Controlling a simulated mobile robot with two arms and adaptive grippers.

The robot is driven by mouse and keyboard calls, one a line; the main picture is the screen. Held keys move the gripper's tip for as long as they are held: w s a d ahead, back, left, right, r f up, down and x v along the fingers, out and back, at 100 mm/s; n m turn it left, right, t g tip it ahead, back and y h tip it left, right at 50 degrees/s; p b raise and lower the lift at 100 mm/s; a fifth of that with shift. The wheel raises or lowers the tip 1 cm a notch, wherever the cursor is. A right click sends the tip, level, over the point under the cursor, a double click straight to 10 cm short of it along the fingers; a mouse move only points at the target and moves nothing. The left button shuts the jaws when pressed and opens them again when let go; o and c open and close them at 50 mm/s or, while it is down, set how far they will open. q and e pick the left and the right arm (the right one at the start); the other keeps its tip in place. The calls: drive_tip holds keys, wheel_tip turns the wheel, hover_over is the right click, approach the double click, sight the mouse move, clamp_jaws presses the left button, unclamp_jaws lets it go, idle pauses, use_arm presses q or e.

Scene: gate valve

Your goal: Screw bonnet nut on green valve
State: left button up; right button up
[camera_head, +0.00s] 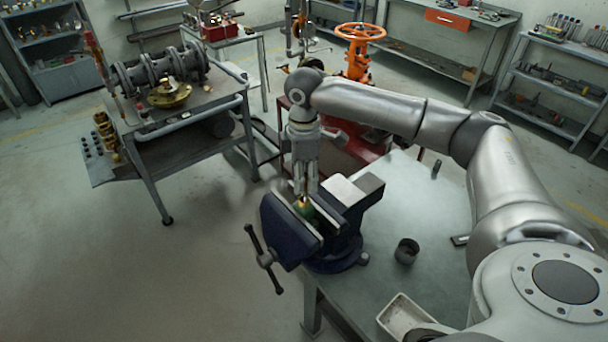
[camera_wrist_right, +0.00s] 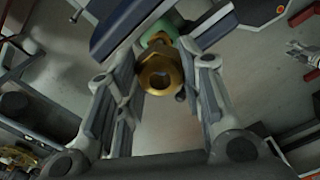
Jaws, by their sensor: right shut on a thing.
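The green valve (camera_head: 307,211) is held in the jaws of a dark blue bench vise (camera_head: 350,205). A brass hex nut, the bonnet nut (camera_wrist_right: 160,73), sits at the valve's top, and a bit of the green body (camera_wrist_right: 157,40) shows behind it in the right wrist view. My right gripper (camera_head: 305,192) points down over the vise and is shut on the bonnet nut, with a finger on each side of it. Whether the nut's threads are engaged is hidden. My left gripper is not in view.
The vise stands on a grey workbench (camera_head: 400,290). A dark round cup (camera_head: 406,251) and a pale tray (camera_head: 402,316) are on the bench to the right. An orange handwheel valve (camera_head: 359,40) stands behind. A table with pipe parts (camera_head: 143,123) is at the left.

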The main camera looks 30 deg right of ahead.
sight(304, 200)
drive_tip(key=shift+f, duration=1.65)
idle(1.1)
drive_tip(key=shift+f+p, duration=0.3)
drive_tip(key=shift+p, duration=0.35)
idle(0.9)
drive_tip(key=shift+s+f, duration=0.1)
drive_tip(key=shift+f, duration=0.15)
